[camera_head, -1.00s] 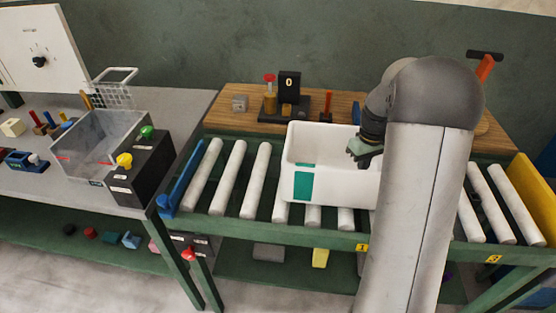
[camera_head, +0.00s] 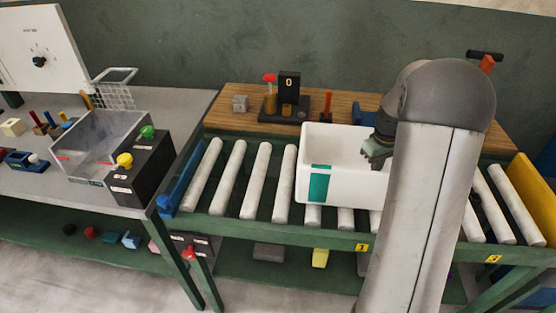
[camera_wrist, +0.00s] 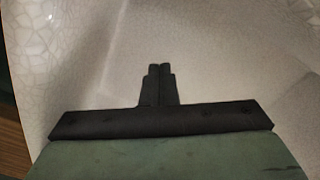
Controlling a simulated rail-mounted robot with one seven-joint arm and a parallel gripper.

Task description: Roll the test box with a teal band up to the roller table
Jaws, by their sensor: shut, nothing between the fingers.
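The test box, a white open-topped bin (camera_head: 345,182) with a teal band (camera_head: 319,184) on its front face, sits upright on the rollers of the roller table (camera_head: 300,228). My gripper (camera_head: 377,160) is at the box's right part, over or inside its opening. My arm hides the box's right end. In the wrist view the two dark fingertips (camera_wrist: 159,72) are together with nothing between them. The white inner walls of the box (camera_wrist: 215,50) fill most of that view. I cannot tell whether the fingers touch a wall.
Bare rollers (camera_head: 240,178) lie left of the box, up to a blue end stop (camera_head: 182,182). A yellow plate (camera_head: 536,195) closes the right end. A wooden shelf (camera_head: 235,112) behind holds a black stand with a counter (camera_head: 289,88). A grey bench (camera_head: 190,105) stands at left.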

